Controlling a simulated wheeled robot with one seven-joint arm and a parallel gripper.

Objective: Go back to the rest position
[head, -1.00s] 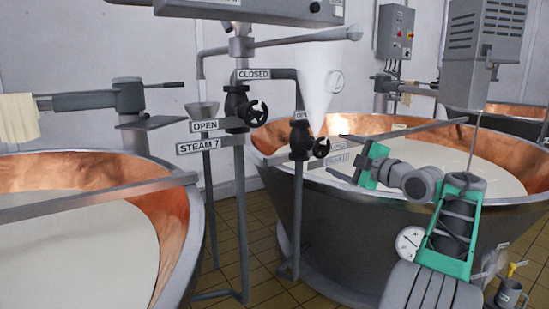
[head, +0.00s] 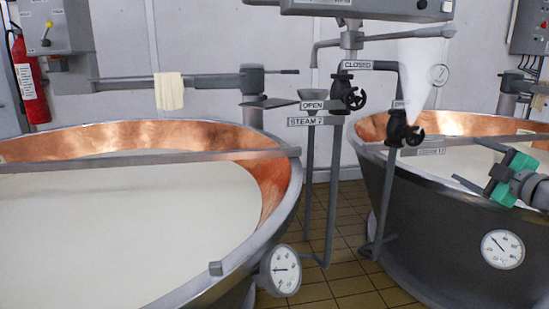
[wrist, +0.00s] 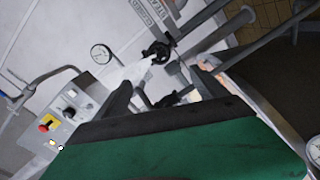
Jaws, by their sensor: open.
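My gripper (head: 464,161) shows at the right edge of the head view, with a green body and two dark fingers. It is open, with nothing visible between the fingers. It appears in front of the right copper vat (head: 420,225); how far it is from the rim cannot be told. Most of my arm is outside the head view. In the wrist view, the gripper's fingers (wrist: 160,82) are spread, with a black valve handwheel and pipes visible beyond them.
A large left vat (head: 285,220) of white liquid fills the left. Between the vats stand steam pipes with black valves (head: 347,92) and an OPEN sign (head: 313,106). Tiled floor (head: 345,225) shows in the narrow gap. A fire extinguisher (head: 30,80) hangs far left.

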